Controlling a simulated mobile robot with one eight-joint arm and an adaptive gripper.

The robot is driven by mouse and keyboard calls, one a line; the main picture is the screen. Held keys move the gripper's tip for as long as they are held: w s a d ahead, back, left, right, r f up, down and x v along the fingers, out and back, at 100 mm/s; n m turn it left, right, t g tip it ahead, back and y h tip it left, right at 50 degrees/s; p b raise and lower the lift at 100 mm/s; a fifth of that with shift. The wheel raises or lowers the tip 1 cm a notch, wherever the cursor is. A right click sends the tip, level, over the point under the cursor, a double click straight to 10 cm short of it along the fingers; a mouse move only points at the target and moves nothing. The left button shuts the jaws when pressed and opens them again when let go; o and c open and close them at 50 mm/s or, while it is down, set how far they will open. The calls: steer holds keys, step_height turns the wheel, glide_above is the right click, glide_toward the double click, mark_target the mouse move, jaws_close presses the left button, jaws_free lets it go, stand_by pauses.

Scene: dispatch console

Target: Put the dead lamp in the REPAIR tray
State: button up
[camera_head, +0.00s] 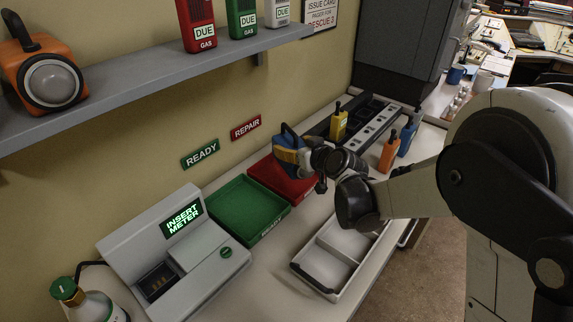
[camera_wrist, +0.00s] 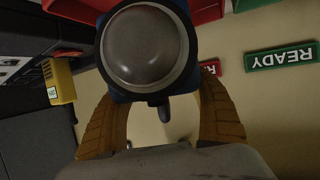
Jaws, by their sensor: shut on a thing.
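My gripper (camera_head: 297,157) is shut on a blue lamp (camera_head: 290,138), with a finger on each side of it. In the wrist view, the lamp's round grey lens (camera_wrist: 144,45) looks unlit and faces the camera, between the orange-brown fingers of my gripper (camera_wrist: 163,112). The red tray (camera_head: 284,186) lies on the counter below the wall sign REPAIR (camera_head: 246,127). The lamp is above the back part of this tray and appears clear of it. My gripper and arm hide part of the tray.
A green tray (camera_head: 246,205) under the READY sign (camera_head: 200,153) adjoins the red one. A meter station (camera_head: 190,240) and a white divided tray (camera_head: 335,262) stand nearby. Yellow (camera_head: 339,124) and orange (camera_head: 388,153) devices stand right. An orange lamp (camera_head: 30,55) sits on the shelf (camera_head: 130,85).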

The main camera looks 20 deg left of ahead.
steer(key=shift+s+a+f, duration=0.1)
steer(key=shift+a+f, duration=0.15)
steer(key=shift+a, duration=0.2)
steer(key=shift+s+a+f, duration=0.1)
steer(key=shift+a+f, duration=0.15)
steer(key=shift+a, duration=0.2)
steer(key=shift+f, duration=0.2)
steer(key=shift+f+b, duration=1.05)
steer(key=shift+f, duration=0.75)
steer(key=shift+f, duration=0.2)
steer(key=o, duration=1.4)
steer(key=shift+r, duration=0.2)
